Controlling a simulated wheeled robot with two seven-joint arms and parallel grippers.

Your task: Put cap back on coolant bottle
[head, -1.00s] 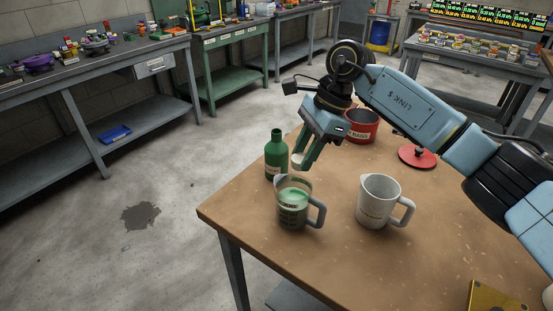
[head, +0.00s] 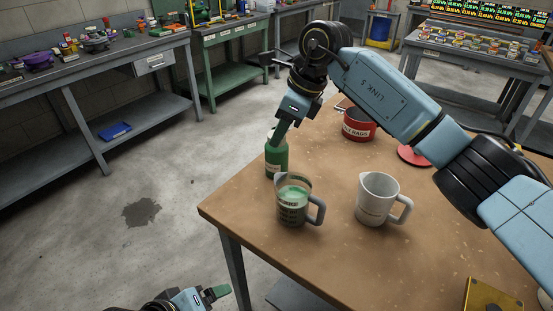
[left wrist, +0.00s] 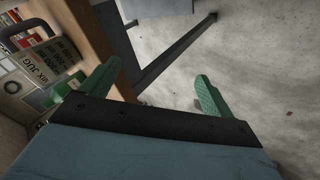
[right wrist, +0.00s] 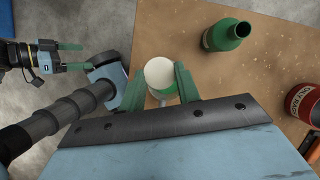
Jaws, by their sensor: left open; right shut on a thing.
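The green coolant bottle (head: 277,163) stands upright near the table's left edge. Its open, uncapped mouth shows in the right wrist view (right wrist: 228,36). My right gripper (head: 279,141) is shut on a pale round cap (right wrist: 159,72), held between its fingertips. In the head view the fingers overlap the bottle's neck and I cannot make out the cap. In the right wrist view the cap is apart from the bottle, to its lower left. My left gripper (head: 217,292) is open and empty, low in front of the table; its spread fingers show in the left wrist view (left wrist: 155,92).
A clear jug of green liquid (head: 293,212) stands just in front of the bottle. A white jug (head: 377,201) is to its right. A red rags tin (head: 358,127) and a red lid (head: 410,156) are farther back.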

